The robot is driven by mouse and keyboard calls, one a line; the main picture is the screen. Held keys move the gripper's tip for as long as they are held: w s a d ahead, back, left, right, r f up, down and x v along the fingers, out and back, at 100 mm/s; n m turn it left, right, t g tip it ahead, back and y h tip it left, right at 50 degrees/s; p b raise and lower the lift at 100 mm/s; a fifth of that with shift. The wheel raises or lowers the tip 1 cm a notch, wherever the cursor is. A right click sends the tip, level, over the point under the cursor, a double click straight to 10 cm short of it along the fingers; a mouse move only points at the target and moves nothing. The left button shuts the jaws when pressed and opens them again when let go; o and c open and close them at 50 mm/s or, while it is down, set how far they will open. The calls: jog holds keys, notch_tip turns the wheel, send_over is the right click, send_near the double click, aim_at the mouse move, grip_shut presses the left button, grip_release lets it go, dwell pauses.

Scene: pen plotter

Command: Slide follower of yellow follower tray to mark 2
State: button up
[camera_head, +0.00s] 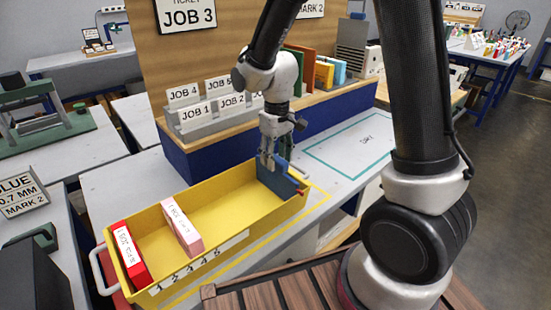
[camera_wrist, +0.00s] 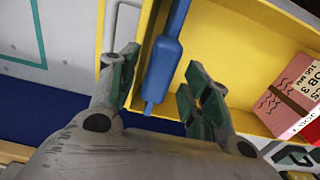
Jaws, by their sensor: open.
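The yellow follower tray (camera_head: 225,200) stands on the bench with a white numbered strip (camera_head: 200,262) along its front wall. Its blue follower (camera_head: 279,180) stands at the right end, far from the low numbers at the left. A red box (camera_head: 130,254) and a pink box (camera_head: 182,228) stand in the left part. My gripper (camera_head: 267,162) is open, pointing down at the follower's top. In the wrist view, the follower's blue handle (camera_wrist: 163,70) shows between the parted fingers (camera_wrist: 162,92); contact cannot be told. The wrist view also shows the pink box (camera_wrist: 295,95).
A wooden-topped blue shelf (camera_head: 215,135) with JOB cards stands behind the tray. A green-outlined area marked DRY (camera_head: 365,142) to the right is clear. A sign (camera_head: 22,193) at left reads BLUE 0.7 MM MARK 2. The tray floor between the pink box and the follower is empty.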

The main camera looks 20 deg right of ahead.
jog(key=shift+f, duration=0.5)
grip_shut()
jog(key=s+a, duration=0.4)
jog(key=a, duration=0.7)
jog(key=s+a, duration=0.5)
jog(key=a, duration=0.6)
jog(key=s+a, duration=0.4)
jog(key=a, duration=0.7)
jog(key=shift+s, duration=0.35)
grip_release()
jog(key=shift+r, duration=0.1)
